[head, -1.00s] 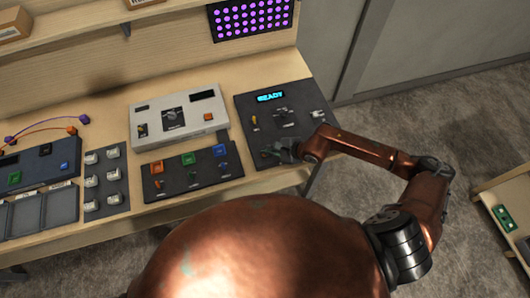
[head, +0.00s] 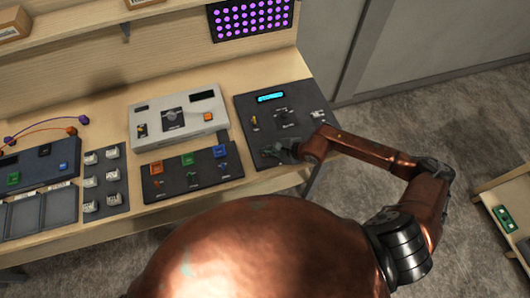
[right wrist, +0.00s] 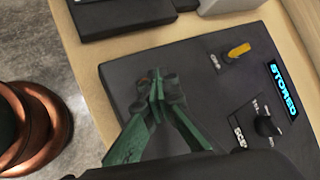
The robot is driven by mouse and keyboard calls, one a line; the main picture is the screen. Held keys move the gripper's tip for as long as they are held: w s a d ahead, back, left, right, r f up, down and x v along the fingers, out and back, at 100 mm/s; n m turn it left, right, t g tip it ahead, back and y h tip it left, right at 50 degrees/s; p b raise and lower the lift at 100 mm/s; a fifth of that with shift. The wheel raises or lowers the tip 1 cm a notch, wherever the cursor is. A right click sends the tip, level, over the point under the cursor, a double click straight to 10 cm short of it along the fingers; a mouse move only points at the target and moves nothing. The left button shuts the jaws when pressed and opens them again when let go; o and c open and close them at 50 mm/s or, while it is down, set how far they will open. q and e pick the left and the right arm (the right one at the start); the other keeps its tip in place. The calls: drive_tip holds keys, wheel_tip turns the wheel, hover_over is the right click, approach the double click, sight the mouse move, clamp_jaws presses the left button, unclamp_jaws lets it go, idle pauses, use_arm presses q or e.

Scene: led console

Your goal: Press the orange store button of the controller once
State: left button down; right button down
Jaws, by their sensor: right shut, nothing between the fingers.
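The controller (head: 308,99) is a dark panel at the right end of the desk, with a lit cyan display (head: 270,97), a dark knob and a yellow lever. In the right wrist view the display (right wrist: 283,90) reads STORED. My right gripper (head: 270,153) is shut and empty, its green fingers over the near left part of the panel. In the right wrist view its fingertips (right wrist: 157,84) are together at or just above the surface; I cannot tell if they touch. My left gripper is out of view.
Left of the controller stand a white console (head: 150,122) with an orange button and a dark panel (head: 160,193) with coloured buttons. A purple-lit grid (head: 250,18) hangs behind. Floor is free on the right, with a low wooden shelf (head: 490,188) at the edge.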

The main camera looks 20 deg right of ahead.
drive_tip(key=shift+r, duration=0.65)
drive_tip(key=shift+r+p, duration=1.55)
drive_tip(key=shift+r, duration=1)
